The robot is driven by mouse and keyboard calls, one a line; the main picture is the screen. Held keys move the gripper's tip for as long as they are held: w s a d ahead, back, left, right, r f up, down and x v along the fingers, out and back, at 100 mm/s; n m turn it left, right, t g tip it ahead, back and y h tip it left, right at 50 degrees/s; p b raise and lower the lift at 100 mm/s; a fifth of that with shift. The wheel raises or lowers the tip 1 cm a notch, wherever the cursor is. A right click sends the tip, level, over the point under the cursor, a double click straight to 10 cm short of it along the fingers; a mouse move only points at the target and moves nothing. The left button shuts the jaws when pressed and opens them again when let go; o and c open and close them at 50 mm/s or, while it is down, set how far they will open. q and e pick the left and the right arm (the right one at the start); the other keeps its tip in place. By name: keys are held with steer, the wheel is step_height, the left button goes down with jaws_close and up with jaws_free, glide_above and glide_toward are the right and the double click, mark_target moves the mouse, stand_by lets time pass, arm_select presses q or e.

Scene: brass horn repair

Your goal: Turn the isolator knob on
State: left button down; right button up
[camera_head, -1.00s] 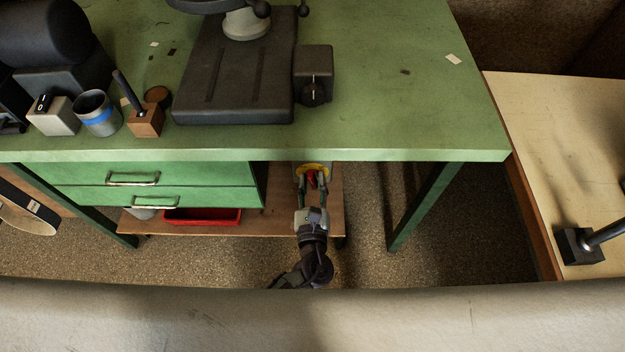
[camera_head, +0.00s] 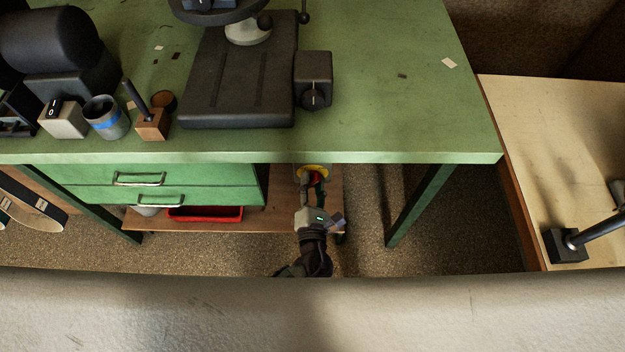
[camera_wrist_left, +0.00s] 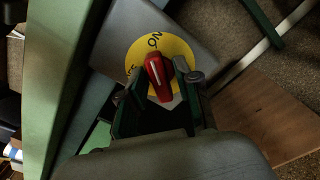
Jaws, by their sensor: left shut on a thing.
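The isolator has a red knob (camera_wrist_left: 158,78) on a round yellow plate (camera_wrist_left: 181,47), mounted on a grey box (camera_wrist_left: 118,28) under the green bench. In the left wrist view, the upper end of the knob lies close to the "ON" lettering. A second word at the plate's left edge is partly hidden. In the head view, the red knob (camera_head: 316,178) and yellow plate (camera_head: 325,168) show just below the bench edge. My left gripper (camera_head: 312,188) is shut on the knob, with a finger on each side of it. My right gripper is not in view.
The green bench top (camera_head: 400,120) overhangs the isolator. Green drawers (camera_head: 215,177) stand to its left, above a low wooden shelf (camera_head: 270,218) with a red tray (camera_head: 205,213). A bench leg (camera_head: 420,205) stands to the right, with open floor between.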

arm_select(q)
steer(key=shift+m, duration=0.7)
steer(key=shift+f, duration=0.1)
steer(key=c, duration=1.1)
jaws_free()
steer(key=shift+s, duration=0.1)
steer(key=s, duration=1.2)
steer(key=shift+w, duration=0.1)
